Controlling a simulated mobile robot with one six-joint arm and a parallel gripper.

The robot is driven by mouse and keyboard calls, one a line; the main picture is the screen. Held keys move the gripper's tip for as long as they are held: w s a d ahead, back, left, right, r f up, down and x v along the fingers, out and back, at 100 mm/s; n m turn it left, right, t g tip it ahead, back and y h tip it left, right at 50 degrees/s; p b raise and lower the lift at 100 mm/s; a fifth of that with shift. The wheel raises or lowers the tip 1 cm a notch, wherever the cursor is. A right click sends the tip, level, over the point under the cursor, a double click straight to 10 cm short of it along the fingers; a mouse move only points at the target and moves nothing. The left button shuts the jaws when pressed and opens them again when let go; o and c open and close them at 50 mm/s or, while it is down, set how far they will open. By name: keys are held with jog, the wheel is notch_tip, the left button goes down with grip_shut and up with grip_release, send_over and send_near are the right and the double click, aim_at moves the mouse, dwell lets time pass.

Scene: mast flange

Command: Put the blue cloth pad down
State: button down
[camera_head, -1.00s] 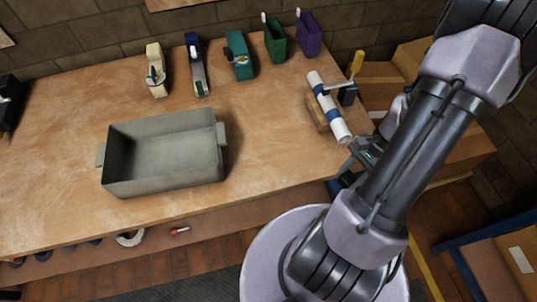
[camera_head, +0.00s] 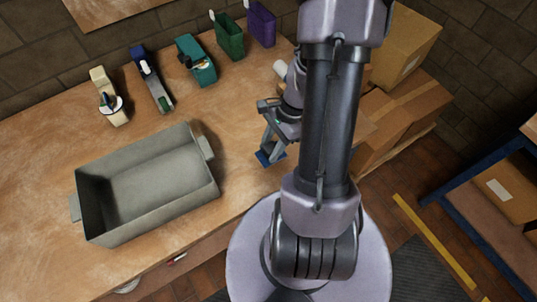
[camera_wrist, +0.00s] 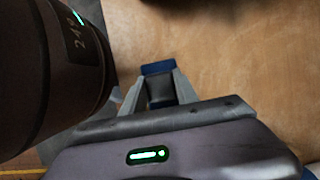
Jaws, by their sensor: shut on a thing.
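The blue cloth pad (camera_head: 270,157) is between my gripper's fingertips (camera_head: 272,145), near the front right edge of the wooden bench (camera_head: 245,120). In the wrist view the pad (camera_wrist: 157,68) shows as a blue strip at the tips of my gripper (camera_wrist: 159,86), with a dark grey part between the fingers. My gripper is shut on it. Bare wood lies beyond the pad; whether the pad touches the bench I cannot tell.
A grey metal tray (camera_head: 205,146) stands at the left on the bench. Behind it are a cream tool (camera_head: 106,95), a blue-topped tool (camera_head: 152,80), a teal holder (camera_head: 196,60), a green bin (camera_head: 228,37) and a purple bin (camera_head: 262,24). Cardboard boxes (camera_head: 400,110) stand at the right.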

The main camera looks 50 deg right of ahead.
jog(key=shift+w+a+f, duration=0.1)
jog(key=shift+w+f, duration=0.1)
jog(key=shift+f, duration=0.25)
jog(key=shift+f+b, duration=1.2)
jog(key=shift+f, duration=0.35)
jog(key=c, duration=0.9)
grip_release()
jog(key=shift+r, duration=0.1)
jog(key=shift+r+p, duration=0.4)
jog(key=shift+p, duration=0.05)
jog(key=p+v, duration=0.5)
jog(key=v, duration=0.7)
notch_tip(320, 180, up, 10)
jog(key=n+h, duration=0.2)
jog(key=n, duration=0.4)
send_over(269, 153)
jog(key=w+a, duration=0.3)
jog(key=w, duration=0.2)
jog(key=shift+s+a+r+n+t+b, duration=0.7)
jog(key=shift+a+r+n, duration=0.9)
jog(key=shift+a, duration=1.1)
jog(key=shift+s+a+r+n+t+b, duration=0.4)
jog(key=shift+s+a+r+n+t, duration=0.45)
jog(key=shift+s+a+r+n, duration=1.3)
jog(key=shift+w+a+r+n+t+b, duration=0.1)
jog(key=shift+a+r+n+t+b, duration=0.9)
jog(key=shift+a, duration=2.25)
